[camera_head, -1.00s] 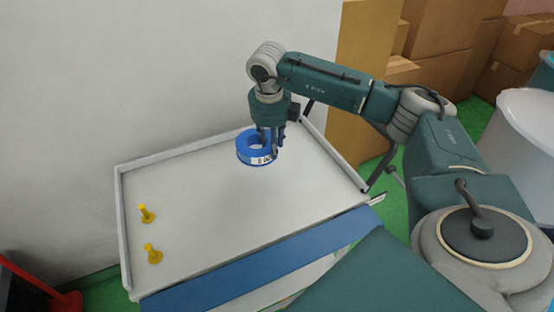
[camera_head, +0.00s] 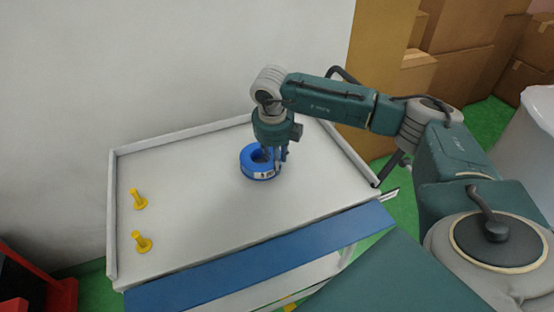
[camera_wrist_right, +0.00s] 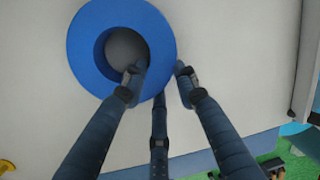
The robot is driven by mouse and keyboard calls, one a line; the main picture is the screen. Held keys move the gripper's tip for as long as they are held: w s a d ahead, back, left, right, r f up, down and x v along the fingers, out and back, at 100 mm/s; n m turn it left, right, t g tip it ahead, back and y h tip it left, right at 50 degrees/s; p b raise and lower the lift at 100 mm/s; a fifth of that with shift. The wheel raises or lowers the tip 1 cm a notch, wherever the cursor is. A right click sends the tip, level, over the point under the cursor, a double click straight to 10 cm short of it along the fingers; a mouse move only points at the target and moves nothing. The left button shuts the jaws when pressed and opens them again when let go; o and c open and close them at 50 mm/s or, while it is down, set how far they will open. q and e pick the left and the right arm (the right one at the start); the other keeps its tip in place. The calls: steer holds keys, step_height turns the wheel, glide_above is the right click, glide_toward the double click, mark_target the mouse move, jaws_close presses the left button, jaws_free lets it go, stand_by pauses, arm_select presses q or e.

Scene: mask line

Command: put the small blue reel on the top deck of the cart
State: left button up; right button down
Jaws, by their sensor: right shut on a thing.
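The small blue reel (camera_head: 250,166), a ring with a white label on its side, is at the cart's white top deck (camera_head: 200,215), near its middle. In the right wrist view the reel (camera_wrist_right: 84,48) lies flat-side toward the camera, with the deck seen through its hole. My right gripper (camera_head: 273,157) is shut on the reel's wall; in the wrist view the gripper (camera_wrist_right: 160,76) has one finger in the hole and the others outside. I cannot tell whether the reel touches the deck or hangs just above it. My left gripper is not in view.
Two yellow pegs (camera_head: 138,199) (camera_head: 141,242) stand on the deck's left side. A raised rim (camera_head: 112,215) borders the deck, and a blue strip (camera_head: 260,257) runs along its front. Cardboard boxes (camera_head: 455,45) stand behind at right. The deck between pegs and reel is clear.

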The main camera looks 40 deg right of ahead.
steer(key=shift+a+f, duration=0.1)
steer(key=c, duration=1.5)
jaws_free()
steer(key=shift+o, duration=0.8)
step_height(320, 180, up, 12)
steer(key=s+a+p, duration=0.1)
steer(key=p, duration=0.6)
steer(key=shift+s+a+p, duration=0.2)
steer(key=shift+a+p, duration=0.05)
steer(key=shift+p, duration=0.05)
